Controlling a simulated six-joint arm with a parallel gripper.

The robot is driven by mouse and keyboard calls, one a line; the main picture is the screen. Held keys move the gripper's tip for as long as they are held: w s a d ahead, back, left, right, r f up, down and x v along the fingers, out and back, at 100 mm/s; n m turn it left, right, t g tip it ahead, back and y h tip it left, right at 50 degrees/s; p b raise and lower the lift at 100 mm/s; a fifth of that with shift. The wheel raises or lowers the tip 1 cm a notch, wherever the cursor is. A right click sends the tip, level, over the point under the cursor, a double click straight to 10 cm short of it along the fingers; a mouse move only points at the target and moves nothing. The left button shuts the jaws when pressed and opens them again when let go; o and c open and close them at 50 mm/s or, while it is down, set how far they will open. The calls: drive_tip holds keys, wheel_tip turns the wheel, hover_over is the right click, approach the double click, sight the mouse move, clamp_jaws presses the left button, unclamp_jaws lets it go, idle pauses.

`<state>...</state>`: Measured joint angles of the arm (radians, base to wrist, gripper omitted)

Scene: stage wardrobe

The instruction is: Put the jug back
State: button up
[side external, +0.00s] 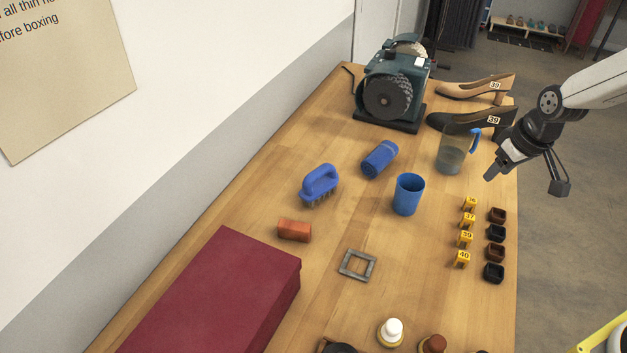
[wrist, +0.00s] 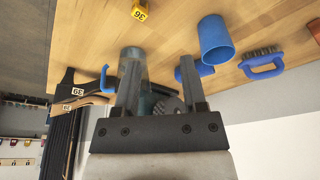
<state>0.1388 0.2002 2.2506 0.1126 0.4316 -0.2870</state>
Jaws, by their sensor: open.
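The clear grey jug (side external: 452,156) with a blue handle stands upright near the right edge of the workbench, just in front of the dark shoe. My gripper (side external: 525,182) is open and empty, to the right of the jug and apart from it. In the wrist view the jug (wrist: 131,55) shows beyond the left finger of my gripper (wrist: 160,64), which hides part of it. Its blue handle is at its left there. A grey square frame (side external: 344,269) lies flat and empty on the bench, nearer the camera.
A blue cup (side external: 408,196), blue roll (side external: 379,159), blue brush (side external: 319,184) and orange block (side external: 294,230) stand left of the jug. A grinder (side external: 391,88) and tan shoe (side external: 475,88) are behind. Yellow number tags (side external: 466,239) line the right. A maroon box (side external: 215,295) fills the front left.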

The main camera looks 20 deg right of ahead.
drive_tip(key=s+a+f, duration=0.1)
drive_tip(key=s+a, duration=0.3)
drive_tip(key=s, duration=0.5)
drive_tip(key=shift+s+a+f+m, duration=0.2)
drive_tip(key=shift+f+m, duration=0.05)
drive_tip(key=shift+m, duration=0.05)
